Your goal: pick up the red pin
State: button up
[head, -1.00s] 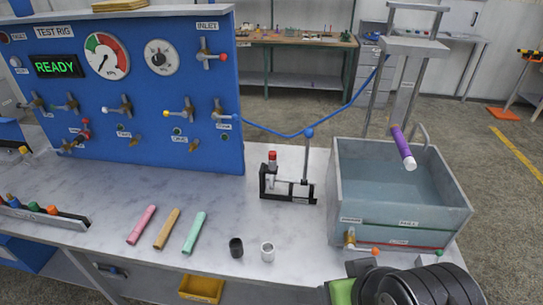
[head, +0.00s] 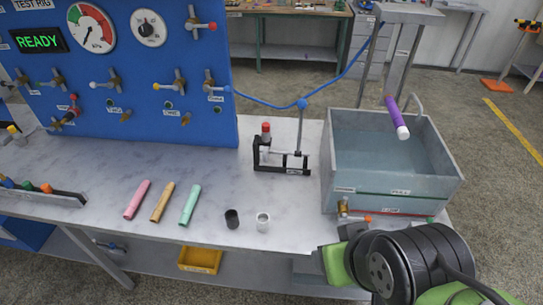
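A red-topped piece (head: 266,128) stands upright on the black clamp fixture (head: 258,158) in the middle of the bench. It is the clearest red pin-like thing in view; I cannot tell for certain that it is a pin. A rack (head: 50,197) at the left edge holds several coloured pegs, with an orange one (head: 46,188) at its right end; no clearly red one shows there. Green and black links of my arm are at the lower right, in front of the bench. My gripper's fingers are not in view.
Pink (head: 137,200), tan (head: 162,202) and green (head: 190,205) sticks lie on the bench. A black cup (head: 232,219) and a grey cup (head: 263,222) stand near the front. A grey tank (head: 450,180) with a purple tube (head: 393,112) above it stands at right. A blue hose (head: 270,101) hangs behind.

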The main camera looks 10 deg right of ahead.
aim_at(266, 127)
jog(key=i+j+u, duration=0.8)
jog(key=k, duration=0.05)
